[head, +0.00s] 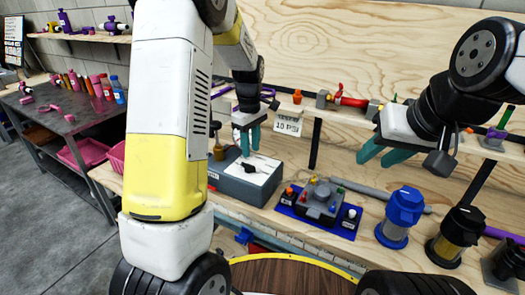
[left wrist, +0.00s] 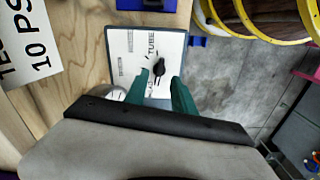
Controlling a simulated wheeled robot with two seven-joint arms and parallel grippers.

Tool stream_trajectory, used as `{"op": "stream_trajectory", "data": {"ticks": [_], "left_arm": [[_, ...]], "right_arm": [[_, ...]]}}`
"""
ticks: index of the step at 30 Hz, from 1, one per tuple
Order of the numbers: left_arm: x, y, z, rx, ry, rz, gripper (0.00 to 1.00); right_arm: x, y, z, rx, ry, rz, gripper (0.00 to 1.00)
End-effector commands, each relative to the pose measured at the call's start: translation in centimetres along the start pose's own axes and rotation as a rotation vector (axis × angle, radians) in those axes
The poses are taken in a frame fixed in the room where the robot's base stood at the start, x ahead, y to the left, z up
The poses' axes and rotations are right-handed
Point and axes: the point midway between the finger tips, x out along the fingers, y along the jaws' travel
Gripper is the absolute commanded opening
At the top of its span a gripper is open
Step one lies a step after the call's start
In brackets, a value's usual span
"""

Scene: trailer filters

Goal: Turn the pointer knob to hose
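A grey box (head: 238,187) on the wooden bench carries a white plate with the black pointer knob (left wrist: 159,68) in its middle. In the left wrist view the plate (left wrist: 128,45) shows the word TUBE and smaller labels too small to read. I cannot tell surely which label the knob points at. My left gripper (left wrist: 160,78) is open, its teal fingers on either side of the knob; contact cannot be told. In the head view the left gripper (head: 247,143) is over the box. My right gripper (head: 384,154) is open and empty, above the bench at the right.
A blue tray (head: 345,229) with a grey fixture and coloured knobs lies right of the box. A blue filter housing (head: 400,215) and a yellow-black one (head: 457,236) stand further right. A sign (head: 288,124) reading 10 PSI stands behind. A metal table (head: 60,120) with bottles is at far left.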

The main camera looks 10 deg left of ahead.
Motion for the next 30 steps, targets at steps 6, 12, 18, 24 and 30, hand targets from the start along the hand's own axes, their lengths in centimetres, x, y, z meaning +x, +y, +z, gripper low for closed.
{"op": "stream_trajectory", "data": {"ticks": [6,12,18,24,30], "left_arm": [[3.8,-0.2,0.1,0.001,-0.003,-0.004,0.31],[5.9,-0.1,0.1,0.002,-0.002,-0.001,0.31],[6.4,-0.1,0.1,0.003,-0.001,0.001,0.31],[6.3,-0.1,0.1,0.003,-0.001,0.001,0.19],[6.3,-0.1,0.1,0.003,-0.001,0.001,0.00]], "right_arm": [[0.0,0.0,0.0,0.000,0.000,0.000,0.36],[0.0,0.0,0.0,0.000,0.000,0.000,0.36],[0.0,0.0,0.0,0.000,0.000,0.000,0.36],[0.0,0.0,0.0,0.000,0.000,0.000,0.36],[0.0,0.0,0.0,0.000,0.000,0.000,0.36]]}}
